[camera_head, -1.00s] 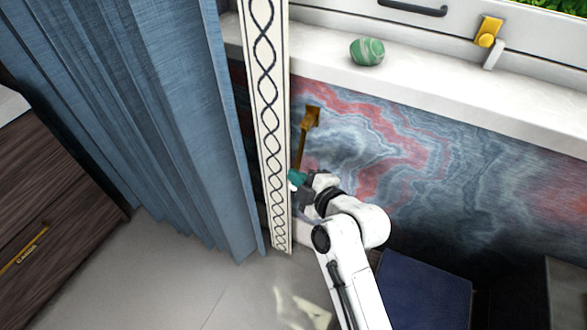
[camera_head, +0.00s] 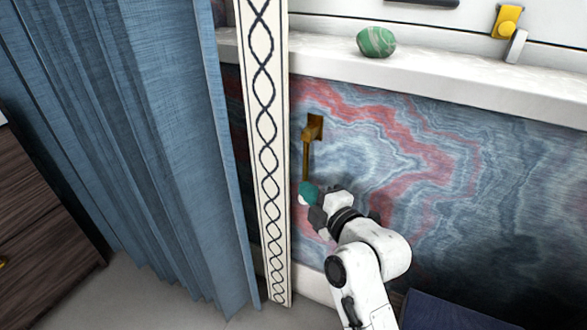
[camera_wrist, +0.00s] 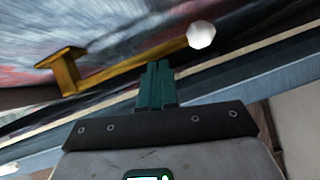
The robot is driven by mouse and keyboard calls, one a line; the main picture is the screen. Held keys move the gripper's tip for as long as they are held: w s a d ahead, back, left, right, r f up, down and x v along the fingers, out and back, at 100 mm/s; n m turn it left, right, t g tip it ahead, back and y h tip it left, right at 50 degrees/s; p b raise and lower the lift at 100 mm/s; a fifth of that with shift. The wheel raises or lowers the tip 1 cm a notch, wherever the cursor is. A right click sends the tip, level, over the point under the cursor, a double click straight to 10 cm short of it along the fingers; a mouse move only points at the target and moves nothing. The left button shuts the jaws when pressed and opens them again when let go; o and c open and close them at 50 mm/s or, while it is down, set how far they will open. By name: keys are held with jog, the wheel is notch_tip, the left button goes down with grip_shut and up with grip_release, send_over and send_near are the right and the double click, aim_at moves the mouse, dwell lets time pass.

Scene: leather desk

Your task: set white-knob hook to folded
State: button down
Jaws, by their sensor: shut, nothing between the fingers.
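The white-knob hook (camera_head: 308,152) is a brass bracket on the marbled wall with a thin arm that hangs down, close to the wall as far as I can tell. In the wrist view, its brass bracket (camera_wrist: 66,68) is at the left and the arm runs to a faceted white knob (camera_wrist: 201,35) at the right. My gripper (camera_head: 307,188) has teal fingers held together, empty, at the lower end of the arm. In the wrist view, the fingertips (camera_wrist: 158,65) lie just below the arm near the knob; whether they touch it I cannot tell.
A patterned white post (camera_head: 265,120) and a blue curtain (camera_head: 170,130) stand close on the left. Above is a white ledge (camera_head: 450,75) with a green striped stone (camera_head: 376,42). A yellow latch (camera_head: 507,22) is at the upper right. The wall to the right is clear.

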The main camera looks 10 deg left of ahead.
jog(key=shift+w+d+f+b, duration=0.1)
jog(key=shift+w+d+b, duration=0.1)
jog(key=shift+w+b, duration=0.1)
dwell(0.4)
